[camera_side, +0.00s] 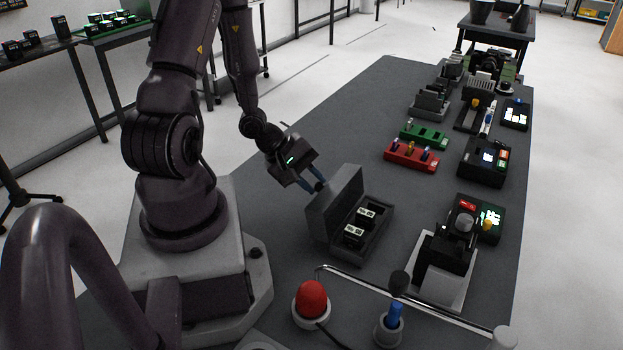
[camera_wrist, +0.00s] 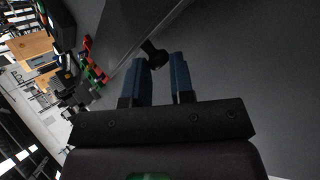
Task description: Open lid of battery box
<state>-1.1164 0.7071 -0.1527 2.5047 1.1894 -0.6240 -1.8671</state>
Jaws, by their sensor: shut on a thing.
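The battery box (camera_side: 378,238) is a dark grey box on the table, with two pale battery blocks (camera_side: 354,233) inside. Its lid (camera_side: 335,207) stands raised, roughly upright, along the box's left side. My gripper (camera_side: 320,187) is at the lid's outer left face. In the wrist view, the blue fingers of my gripper (camera_wrist: 161,72) are close together around a small dark tab (camera_wrist: 154,52) that sticks out from the grey lid (camera_wrist: 135,30). The exact contact between fingers and tab is partly hidden.
A red module (camera_side: 410,156) and a green module (camera_side: 424,135) stand farther back. A black device on a white plate (camera_side: 440,270) is right of the box. A red button (camera_side: 312,297) and a metal bar (camera_side: 400,294) are in front. Table left of the lid is bare.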

